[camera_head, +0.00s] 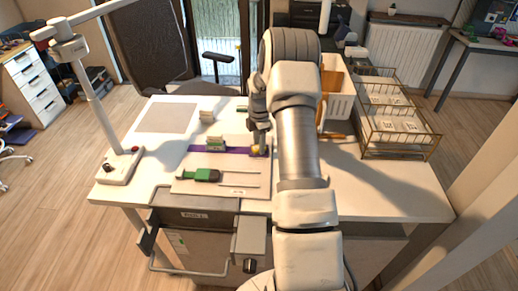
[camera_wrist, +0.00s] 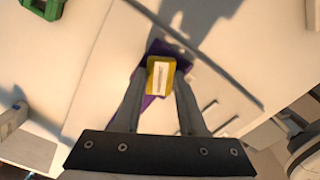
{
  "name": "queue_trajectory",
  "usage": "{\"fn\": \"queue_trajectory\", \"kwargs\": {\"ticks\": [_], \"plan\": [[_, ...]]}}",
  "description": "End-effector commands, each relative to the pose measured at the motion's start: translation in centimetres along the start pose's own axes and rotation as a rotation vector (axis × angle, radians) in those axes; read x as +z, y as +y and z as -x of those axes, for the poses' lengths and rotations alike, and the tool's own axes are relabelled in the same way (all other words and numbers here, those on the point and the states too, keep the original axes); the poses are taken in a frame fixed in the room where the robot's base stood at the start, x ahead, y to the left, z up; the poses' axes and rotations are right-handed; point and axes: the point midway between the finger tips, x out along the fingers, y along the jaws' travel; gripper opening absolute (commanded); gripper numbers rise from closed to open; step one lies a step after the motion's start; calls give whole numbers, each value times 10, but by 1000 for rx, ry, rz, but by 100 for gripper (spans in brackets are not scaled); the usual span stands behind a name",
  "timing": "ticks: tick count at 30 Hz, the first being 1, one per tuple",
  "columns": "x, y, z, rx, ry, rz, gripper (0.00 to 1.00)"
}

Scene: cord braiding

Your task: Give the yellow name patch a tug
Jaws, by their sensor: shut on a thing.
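The yellow name patch (camera_wrist: 161,66) with a pale label shows between the two fingers of my gripper (camera_wrist: 162,82) in the wrist view. The fingers are shut on its sides. In the head view the patch (camera_head: 256,149) is a small yellow spot at the right end of a purple strip (camera_head: 233,151) on the table. My gripper (camera_head: 259,147) points down onto it there and hides part of it. Purple material (camera_wrist: 168,48) also shows behind and below the patch in the wrist view.
A green-handled tool (camera_head: 205,175) lies on a pale board in front of the strip. A green and tan block (camera_head: 215,144) stands on the strip's left part. A white bin (camera_head: 337,95) and a wire rack (camera_head: 400,125) stand to the right. A lamp base (camera_head: 119,167) is at the left edge.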

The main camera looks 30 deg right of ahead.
Motion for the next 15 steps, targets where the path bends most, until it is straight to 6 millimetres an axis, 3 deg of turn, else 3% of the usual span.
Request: {"fn": "queue_trajectory", "kwargs": {"ticks": [15], "plan": [[-2,-2,0,-8,5,1,0]]}}
